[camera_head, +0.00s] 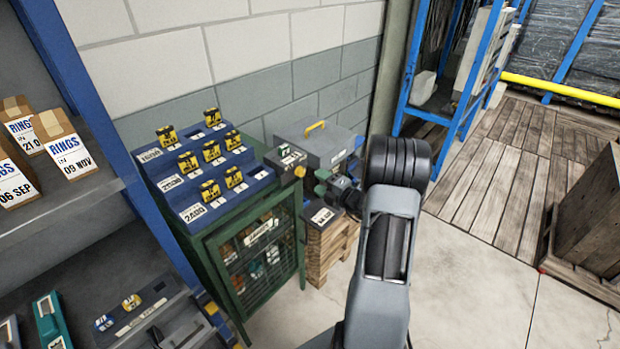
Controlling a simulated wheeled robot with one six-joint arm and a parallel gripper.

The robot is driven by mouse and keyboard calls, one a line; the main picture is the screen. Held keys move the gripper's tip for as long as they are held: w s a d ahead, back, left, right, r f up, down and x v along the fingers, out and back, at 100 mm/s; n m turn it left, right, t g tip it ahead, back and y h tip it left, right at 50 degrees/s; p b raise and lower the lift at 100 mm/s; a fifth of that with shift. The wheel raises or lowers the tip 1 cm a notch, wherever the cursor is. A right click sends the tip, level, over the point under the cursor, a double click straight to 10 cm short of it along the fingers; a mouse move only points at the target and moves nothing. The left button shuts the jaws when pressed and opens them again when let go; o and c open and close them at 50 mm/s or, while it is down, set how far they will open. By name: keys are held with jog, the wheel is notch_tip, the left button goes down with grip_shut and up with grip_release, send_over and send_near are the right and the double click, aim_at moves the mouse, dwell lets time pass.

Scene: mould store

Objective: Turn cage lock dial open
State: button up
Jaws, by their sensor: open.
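The green cage (207,257) stands against the wall at left centre, with a mesh door and a white label on it. Small coloured items show dimly behind the mesh. I cannot clearly make out a lock dial on the door. A small orange knob (300,171) shows at the cage's upper right corner, beside a dark labelled box; I cannot tell if it is the dial. My gripper (322,182) is open, right of the cage and apart from it. It is small and partly hidden by my wrist, and nothing clearly shows between its jaws.
A stepped blue rack (168,183) with several yellow-tagged pieces sits on the cage. A grey case (318,146) with a yellow handle and a wooden pallet stack (325,250) stand to its right. Shelving with RINGS boxes (62,146) is at left. Floor at lower right is clear.

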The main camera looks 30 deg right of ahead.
jog(key=v, duration=0.6)
jog(key=shift+s, duration=0.15)
jog(key=shift+d, duration=0.1)
dwell(0.3)
jog(key=s+a+f+n+g+y, duration=0.15)
jog(key=s+a+n+g, duration=0.45)
jog(key=n, duration=0.9)
jog(key=s+a+f+n+g+y, duration=0.15)
jog(key=s+a+n+g, duration=0.5)
jog(key=n, duration=0.85)
jog(key=s+a+r+n+h, duration=0.3)
jog(key=a+r+n+h, duration=0.5)
jog(key=n, duration=1.2)
notch_tip(320, 180, up, 4)
jog(key=shift+s+a+g+h, duration=0.2)
jog(key=shift+a+g+h, duration=0.2)
jog(key=shift+a, duration=0.55)
